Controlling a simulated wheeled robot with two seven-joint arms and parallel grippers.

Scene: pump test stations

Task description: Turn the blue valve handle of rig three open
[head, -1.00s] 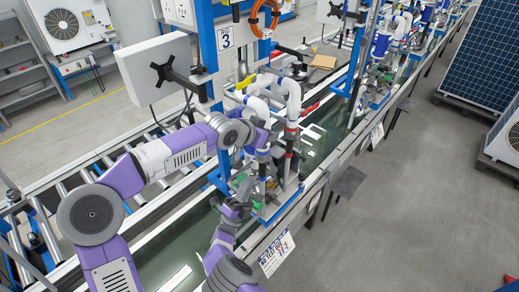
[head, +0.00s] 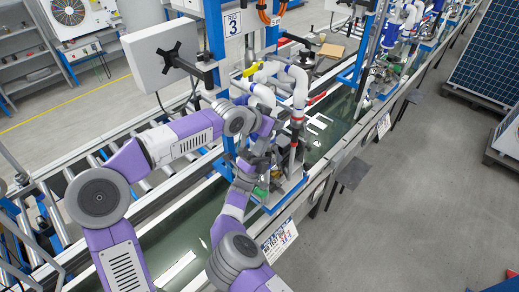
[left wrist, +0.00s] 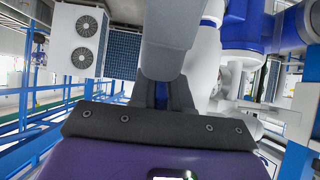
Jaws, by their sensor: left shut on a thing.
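Rig three stands under the "3" sign (head: 232,22), with white curved pipes (head: 298,82) over a blue base (head: 284,196). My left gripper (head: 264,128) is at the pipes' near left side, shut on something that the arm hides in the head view. In the left wrist view, the dark fingers (left wrist: 161,96) are close together, with a narrow blue piece at them that looks like the blue valve handle (left wrist: 130,89). How far the handle is turned cannot be told. My right gripper (head: 258,162) is just below the left one, close to the rig; its jaws are too small to judge.
A yellow handle (head: 252,70) and a red handle (head: 316,98) are on or near the rig's pipes. A monitor (head: 161,54) stands at the left. More rigs follow along the line at the upper right.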

